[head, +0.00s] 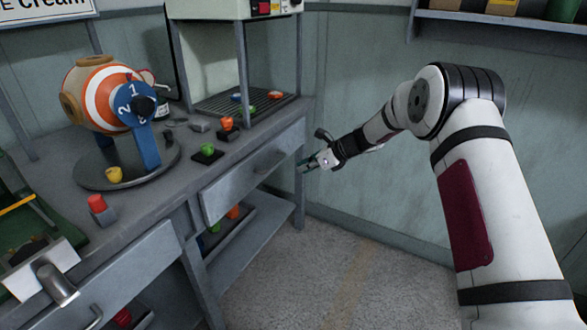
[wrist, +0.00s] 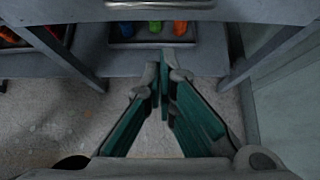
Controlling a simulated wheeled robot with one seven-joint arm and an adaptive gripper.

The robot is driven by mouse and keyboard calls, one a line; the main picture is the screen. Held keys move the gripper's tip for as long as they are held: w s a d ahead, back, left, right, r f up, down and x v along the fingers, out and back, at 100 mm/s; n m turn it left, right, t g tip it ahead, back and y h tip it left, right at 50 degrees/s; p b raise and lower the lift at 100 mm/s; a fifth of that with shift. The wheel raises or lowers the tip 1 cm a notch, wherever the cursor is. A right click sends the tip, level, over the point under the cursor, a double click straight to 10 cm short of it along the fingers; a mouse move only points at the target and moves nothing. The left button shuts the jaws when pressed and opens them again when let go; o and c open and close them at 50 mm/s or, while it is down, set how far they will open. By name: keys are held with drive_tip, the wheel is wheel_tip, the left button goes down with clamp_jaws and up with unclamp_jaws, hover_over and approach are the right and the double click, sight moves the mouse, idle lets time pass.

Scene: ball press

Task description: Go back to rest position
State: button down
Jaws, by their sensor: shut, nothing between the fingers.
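My gripper (head: 308,164) is in front of the workbench's right end, just off the front of a drawer (head: 253,170), with nothing held. In the wrist view my gripper (wrist: 164,75) shows two teal-lined fingers that meet at their tips, with bare floor beneath. My white arm reaches in from the right side of the head view, with its elbow raised. The fingers look clear of the bench; the exact gap to the drawer front is hard to tell.
A grey workbench (head: 185,200) holds an orange and white ball-shaped machine (head: 105,95), a red button (head: 97,203) and a green piece (head: 207,149). A lower tray (wrist: 120,40) holds coloured pieces. A wall shelf (head: 500,18) is at upper right. Floor (head: 345,275) before the bench is free.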

drive_tip(key=s+d+r+n+g+h, duration=0.1)
drive_tip(key=s+d+r+n+g, duration=0.1)
drive_tip(key=s+r+n, duration=0.8)
drive_tip(key=s+d+r+n+g+h, duration=0.1)
drive_tip(key=s+d+r+n+h, duration=0.15)
drive_tip(key=s+r, duration=1.35)
drive_tip(key=s+d+f+n+h, duration=0.2)
drive_tip(key=s+d+n, duration=0.2)
drive_tip(key=s, duration=0.8)
drive_tip(key=s+d+f+n+g+h, duration=0.1)
drive_tip(key=s+d+n, duration=0.2)
drive_tip(key=s, duration=0.8)
drive_tip(key=s+d+f+n+h, duration=0.2)
drive_tip(key=s+d+n, duration=0.2)
drive_tip(key=s, duration=0.8)
wheel_tip(320, 180, up, 21)
drive_tip(key=t+p, duration=0.3)
drive_tip(key=p, duration=1.8)
drive_tip(key=shift+r, duration=0.2)
drive_tip(key=shift+a+n, duration=0.1)
drive_tip(key=shift+n, duration=0.15)
